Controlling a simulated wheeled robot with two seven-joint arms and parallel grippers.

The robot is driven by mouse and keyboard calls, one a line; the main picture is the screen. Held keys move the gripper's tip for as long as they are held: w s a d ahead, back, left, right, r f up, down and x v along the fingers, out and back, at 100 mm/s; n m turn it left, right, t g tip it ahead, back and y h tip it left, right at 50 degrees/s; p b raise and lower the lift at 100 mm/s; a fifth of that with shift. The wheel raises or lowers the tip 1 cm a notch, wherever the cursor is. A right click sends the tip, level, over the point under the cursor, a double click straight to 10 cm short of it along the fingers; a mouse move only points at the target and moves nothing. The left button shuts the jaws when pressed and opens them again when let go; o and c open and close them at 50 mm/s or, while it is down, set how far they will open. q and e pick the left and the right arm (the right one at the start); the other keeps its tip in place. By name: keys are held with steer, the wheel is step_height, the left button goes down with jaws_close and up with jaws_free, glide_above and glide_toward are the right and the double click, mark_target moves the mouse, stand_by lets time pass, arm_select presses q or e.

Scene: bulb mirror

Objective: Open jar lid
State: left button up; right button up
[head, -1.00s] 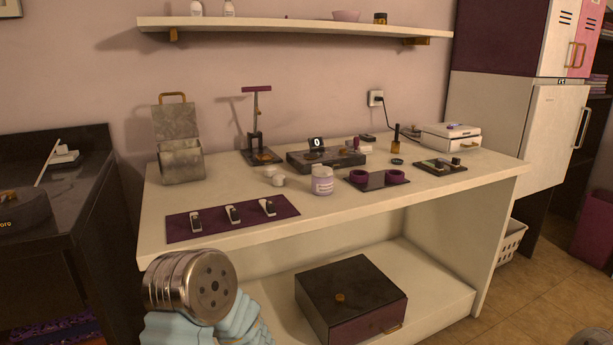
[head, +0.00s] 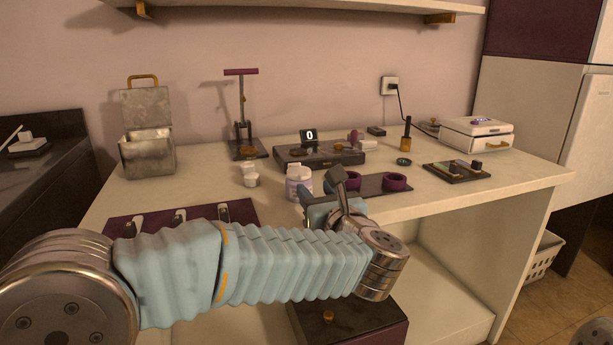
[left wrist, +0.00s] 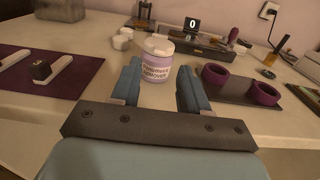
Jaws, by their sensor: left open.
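The jar (head: 298,184) is small and pale with a printed lilac label and a light lid. It stands upright on the white table and shows whole in the left wrist view (left wrist: 157,66), its lid on top. My left gripper (head: 326,192) is at the table's front edge, just right of the jar in the head view. In the left wrist view the open, empty left gripper (left wrist: 159,84) has its blue fingers on either side, with the jar beyond the gap and not held. My right gripper is not in view.
Purple rings on a dark tray (head: 371,187) stand right of the jar. Small white containers (head: 250,175) stand to its left. A dark block with a display (head: 309,135) is behind. A purple mat (head: 125,222) lies front left, a metal box (head: 147,152) at the back left.

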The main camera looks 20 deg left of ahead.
mark_target(305, 178)
arm_select(q)
steer(key=x, duration=0.6)
steer(key=shift+w+a+p, duration=0.1)
steer(key=shift+a+p, duration=0.05)
steer(key=shift+p, duration=0.25)
jaws_close()
